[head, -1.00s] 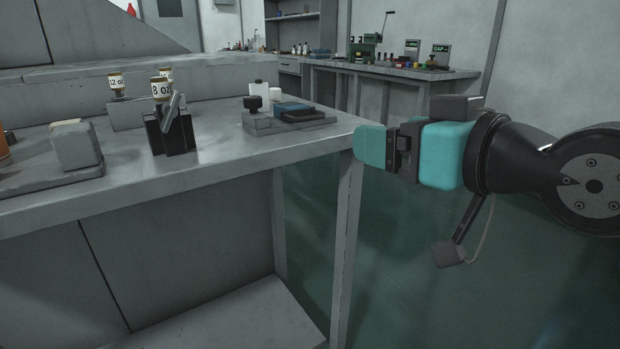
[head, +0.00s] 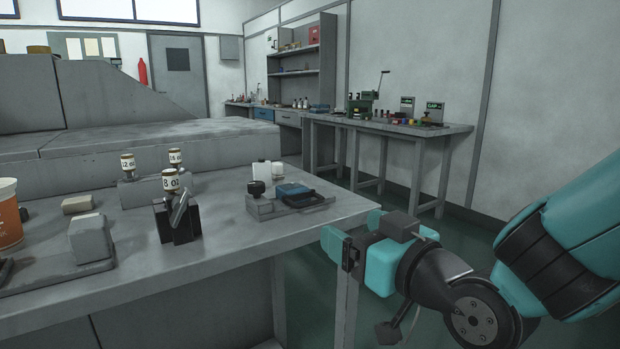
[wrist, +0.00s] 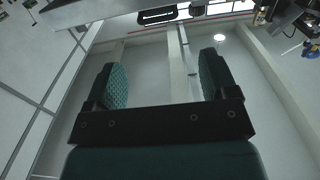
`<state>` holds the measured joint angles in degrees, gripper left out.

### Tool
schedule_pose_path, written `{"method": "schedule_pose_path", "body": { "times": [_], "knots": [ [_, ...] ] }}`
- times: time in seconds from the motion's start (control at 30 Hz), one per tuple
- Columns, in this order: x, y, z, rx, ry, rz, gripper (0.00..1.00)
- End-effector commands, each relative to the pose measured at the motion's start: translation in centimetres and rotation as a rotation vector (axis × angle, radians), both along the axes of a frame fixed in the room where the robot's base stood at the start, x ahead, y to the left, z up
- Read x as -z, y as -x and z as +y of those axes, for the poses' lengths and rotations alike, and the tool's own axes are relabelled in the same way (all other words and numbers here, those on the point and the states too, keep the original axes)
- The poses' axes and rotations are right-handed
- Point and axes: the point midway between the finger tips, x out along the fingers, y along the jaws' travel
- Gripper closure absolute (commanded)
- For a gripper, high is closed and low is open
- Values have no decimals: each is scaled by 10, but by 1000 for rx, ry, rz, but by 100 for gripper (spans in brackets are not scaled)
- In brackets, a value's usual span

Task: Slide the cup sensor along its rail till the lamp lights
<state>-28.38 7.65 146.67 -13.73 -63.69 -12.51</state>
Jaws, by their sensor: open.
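My gripper (head: 345,248) is off the right front edge of the bench, beside and below the top, touching nothing that I can see. In the wrist view its two padded fingers (wrist: 165,82) stand wide apart with nothing between them. I cannot make out for sure which thing is the cup sensor, its rail or the lamp. A black clamp-like stand (head: 180,222) with a slanted grey plate and an "8 oz" tag stands mid-bench. An orange cup (head: 9,215) is at the far left, partly cut off. No lit lamp shows on this bench.
The grey bench (head: 225,232) ends near my gripper. A grey tray (head: 262,208) with a black knob and blue pad sits near its right edge. A second table (head: 395,125) stands at the back right. Floor between is clear.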

Motion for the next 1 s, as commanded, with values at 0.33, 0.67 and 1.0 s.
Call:
{"method": "schedule_pose_path", "body": {
  "times": [0.33,0.67,1.0],
  "knots": [
    [-3,-26,15,7,0,10,21],
    [-7,-70,46,7,0,5,21],
    [-2,-96,64,7,-1,3,21]
  ]
}}
